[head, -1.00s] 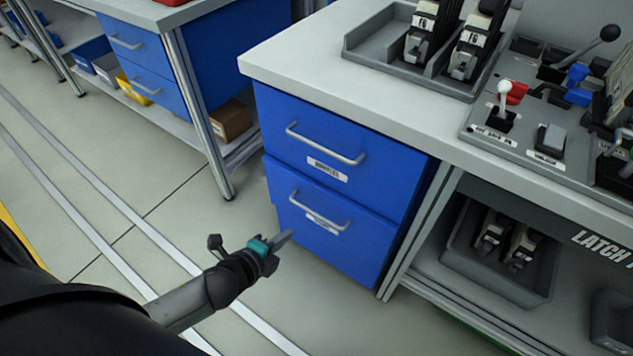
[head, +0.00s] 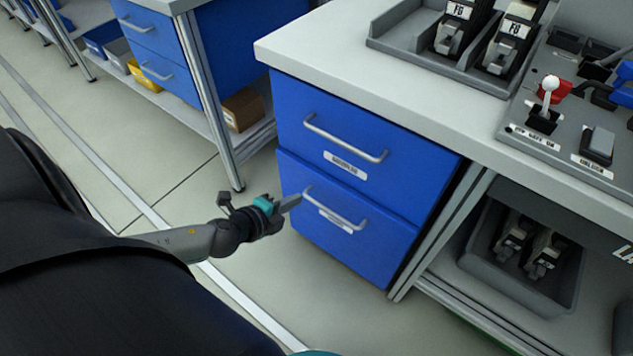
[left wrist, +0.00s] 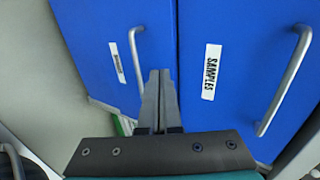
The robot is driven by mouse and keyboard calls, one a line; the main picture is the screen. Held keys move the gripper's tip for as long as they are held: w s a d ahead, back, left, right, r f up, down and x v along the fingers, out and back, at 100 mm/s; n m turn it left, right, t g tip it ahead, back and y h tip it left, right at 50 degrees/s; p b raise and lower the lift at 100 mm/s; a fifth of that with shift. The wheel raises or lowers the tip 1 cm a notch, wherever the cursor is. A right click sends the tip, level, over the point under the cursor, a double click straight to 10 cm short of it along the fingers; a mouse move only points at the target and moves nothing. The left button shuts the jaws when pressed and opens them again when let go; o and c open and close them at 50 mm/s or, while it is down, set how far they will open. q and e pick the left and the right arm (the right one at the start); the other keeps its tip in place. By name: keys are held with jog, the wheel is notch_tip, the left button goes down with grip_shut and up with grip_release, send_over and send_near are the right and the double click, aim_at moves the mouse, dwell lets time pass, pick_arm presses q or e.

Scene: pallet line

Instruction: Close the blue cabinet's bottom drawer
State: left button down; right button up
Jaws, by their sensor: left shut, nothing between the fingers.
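The blue cabinet's bottom drawer (head: 350,242) has a grey bar handle (head: 335,210) and a white label. Its front stands slightly proud of the top drawer (head: 365,140), so it looks a little open. My left gripper (head: 297,199) is shut and empty, its tips at the left end of the bottom handle. In the left wrist view the shut fingers (left wrist: 160,73) point at the bottom drawer's front (left wrist: 90,45), beside its handle (left wrist: 138,70). I cannot tell whether they touch it. My right gripper is not in view.
The white worktop (head: 370,75) overhangs the cabinet. A grey bin (head: 525,260) sits on the shelf to the right. Another bench with blue drawers (head: 155,70) and a metal leg (head: 215,110) stands at the left. The floor before the cabinet is clear.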

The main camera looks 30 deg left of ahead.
pick_arm(q)
jog(key=b, duration=0.2)
send_near(326, 176)
notch_tip(326, 176, down, 4)
jog(key=w, duration=0.2)
jog(key=shift+w+d, duration=0.15)
jog(key=shift+w, duration=1.1)
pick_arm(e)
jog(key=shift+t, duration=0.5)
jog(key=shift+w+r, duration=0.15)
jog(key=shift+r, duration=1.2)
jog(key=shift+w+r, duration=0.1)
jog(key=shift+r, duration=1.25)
pick_arm(q)
jog(key=shift+r, duration=0.1)
jog(key=shift+w, duration=0.6)
jog(key=shift+w+d, duration=0.1)
jog(key=shift+w, duration=0.25)
jog(key=shift+w+r, duration=0.15)
jog(key=shift+r, duration=0.05)
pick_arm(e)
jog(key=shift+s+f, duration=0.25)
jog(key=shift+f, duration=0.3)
